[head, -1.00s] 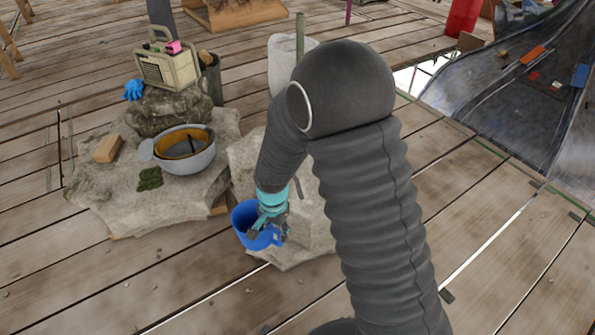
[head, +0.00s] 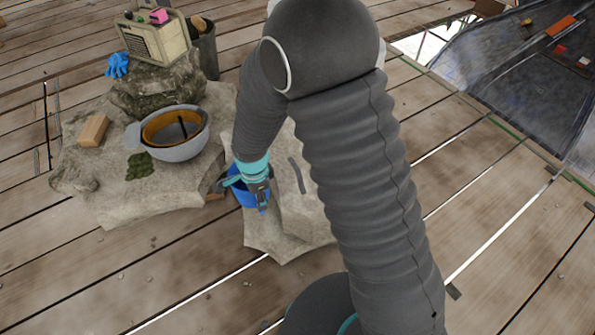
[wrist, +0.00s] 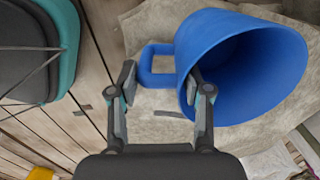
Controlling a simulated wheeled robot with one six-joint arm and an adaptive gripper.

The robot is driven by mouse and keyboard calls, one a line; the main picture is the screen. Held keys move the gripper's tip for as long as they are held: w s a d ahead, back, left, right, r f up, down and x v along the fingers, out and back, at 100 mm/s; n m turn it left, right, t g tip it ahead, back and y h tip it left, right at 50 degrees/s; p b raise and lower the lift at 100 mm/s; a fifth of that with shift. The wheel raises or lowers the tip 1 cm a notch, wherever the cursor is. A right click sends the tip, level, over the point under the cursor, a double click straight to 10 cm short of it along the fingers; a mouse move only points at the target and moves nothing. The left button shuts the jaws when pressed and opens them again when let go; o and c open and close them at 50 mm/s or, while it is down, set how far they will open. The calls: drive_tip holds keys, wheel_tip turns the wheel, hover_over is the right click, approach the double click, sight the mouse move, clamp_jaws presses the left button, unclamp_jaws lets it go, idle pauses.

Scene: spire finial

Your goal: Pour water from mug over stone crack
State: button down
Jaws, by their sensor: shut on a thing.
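The blue mug (head: 243,196) is at the left edge of the right-hand stone slab (head: 275,232) in the head view, mostly behind my gripper (head: 261,198). In the wrist view the mug (wrist: 235,50) is large, with its mouth facing right and its square handle on the left. My gripper (wrist: 162,82) has its fingers either side of the handle, the right one against the mug's wall. Its inside is dark blue; I cannot make out water. A narrow dark mark (head: 298,175) on the slab may be the crack. Whether the mug touches the slab is unclear.
A left stone slab (head: 110,195) bears a grey bowl-like helmet (head: 185,153), a wooden block (head: 93,131) and moss (head: 139,166). Behind stand a boulder (head: 155,93) with a radio (head: 153,38) and a blue glove (head: 117,66). Plank floor in front is clear.

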drive_tip(key=w+d+r+g+y+b, duration=0.2)
drive_tip(key=d+r+y+b, duration=0.1)
drive_tip(key=d+y+b, duration=0.2)
idle(0.9)
drive_tip(key=shift+w+d+r+g+y+b, duration=0.25)
drive_tip(key=shift+d+g+y+b, duration=0.05)
drive_tip(key=shift+y+b, duration=0.25)
drive_tip(key=shift+d+r, duration=0.15)
drive_tip(key=shift+d, duration=0.05)
drive_tip(key=shift+w+d+r+y+b, duration=0.15)
drive_tip(key=shift+w+d+y+b, duration=0.1)
drive_tip(key=shift+y+b, duration=0.2)
idle(0.9)
